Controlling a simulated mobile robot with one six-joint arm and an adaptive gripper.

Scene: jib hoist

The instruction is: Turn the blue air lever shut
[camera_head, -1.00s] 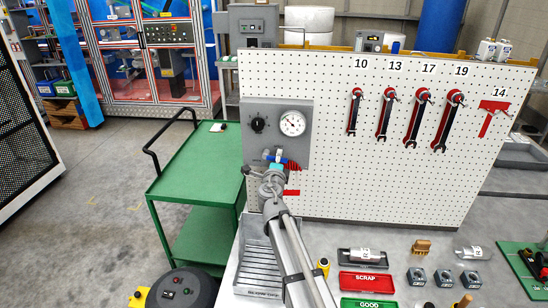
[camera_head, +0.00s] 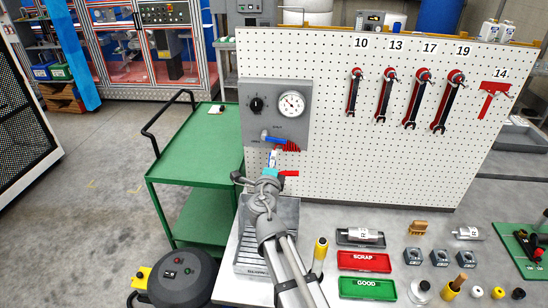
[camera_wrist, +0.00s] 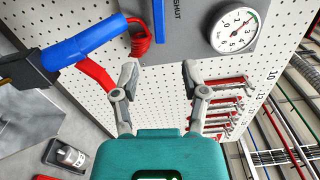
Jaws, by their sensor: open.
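The blue air lever (camera_head: 266,135) is at the lower edge of the grey panel (camera_head: 253,124) on the pegboard. In the wrist view the lever (camera_wrist: 159,22) is a narrow blue bar beside the word SHUT, cut off by the top edge. My gripper (camera_head: 271,163) is below the panel in the head view. In the wrist view my gripper (camera_wrist: 159,78) has its two fingers apart, with nothing between them. The lever lies ahead of the gap, apart from the fingers. The lever's pivot is not clear.
A blue tool (camera_wrist: 85,41) with a red coiled hose (camera_wrist: 140,37) hangs close left of the fingers. A pressure gauge (camera_head: 291,104) and black knob (camera_head: 256,104) are on the panel. A grey tray (camera_head: 284,212) lies below. Wrenches (camera_head: 385,96) hang to the right.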

